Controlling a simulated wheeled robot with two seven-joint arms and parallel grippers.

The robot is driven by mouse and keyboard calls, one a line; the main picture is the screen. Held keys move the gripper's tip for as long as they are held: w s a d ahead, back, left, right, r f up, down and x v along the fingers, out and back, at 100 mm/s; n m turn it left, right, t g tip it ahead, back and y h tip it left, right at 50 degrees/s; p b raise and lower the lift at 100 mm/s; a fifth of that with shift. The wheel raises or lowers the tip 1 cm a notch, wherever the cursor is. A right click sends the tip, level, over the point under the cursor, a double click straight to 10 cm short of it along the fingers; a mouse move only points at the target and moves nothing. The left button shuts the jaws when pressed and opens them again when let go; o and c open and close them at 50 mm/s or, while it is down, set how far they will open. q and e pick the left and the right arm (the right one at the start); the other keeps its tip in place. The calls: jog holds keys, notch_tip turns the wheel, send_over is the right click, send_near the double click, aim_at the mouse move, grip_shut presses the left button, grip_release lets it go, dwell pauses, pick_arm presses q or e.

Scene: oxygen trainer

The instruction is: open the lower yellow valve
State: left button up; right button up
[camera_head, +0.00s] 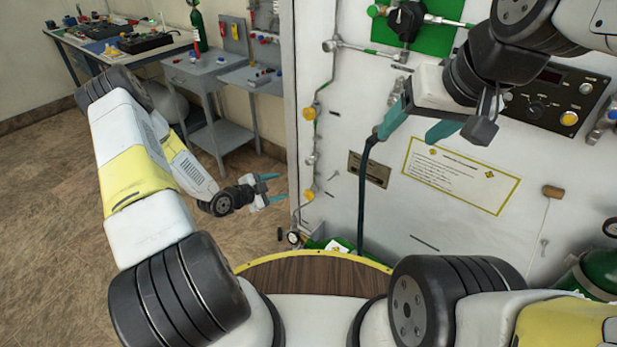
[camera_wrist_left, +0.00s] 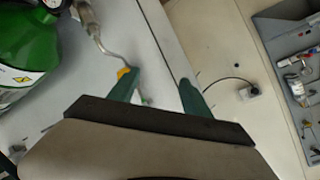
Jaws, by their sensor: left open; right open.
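The lower yellow valve (camera_head: 309,194) is a small yellow knob on the thin pipe along the left edge of the white panel. The upper yellow valve (camera_head: 310,113) is on the same pipe above it. My left gripper (camera_head: 274,189) is open, its teal fingers pointing right toward the lower valve, with a gap in the head view. In the left wrist view a yellow knob (camera_wrist_left: 124,72) shows beside the tip of the left finger, partly hidden by it; the space between the fingers looks empty. My right gripper (camera_head: 420,127) is open, high in front of the panel.
A dark hose (camera_head: 362,200) hangs beside my right gripper's left finger; I cannot tell whether they touch. A green cylinder (camera_wrist_left: 25,50) shows in the left wrist view. A grey workbench (camera_head: 205,68) stands behind, left of the panel. The floor left is clear.

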aim_at(307, 196)
pick_arm(q)
jog(key=s+d+f+t+h, duration=0.3)
jog(key=s+d+f+t, duration=0.1)
jog(key=s+d+f, duration=0.15)
jog(key=shift+n, duration=0.4)
jog(key=x, duration=0.7)
jog(key=shift+w+r, duration=0.15)
jog(key=shift+r, duration=0.15)
grip_shut()
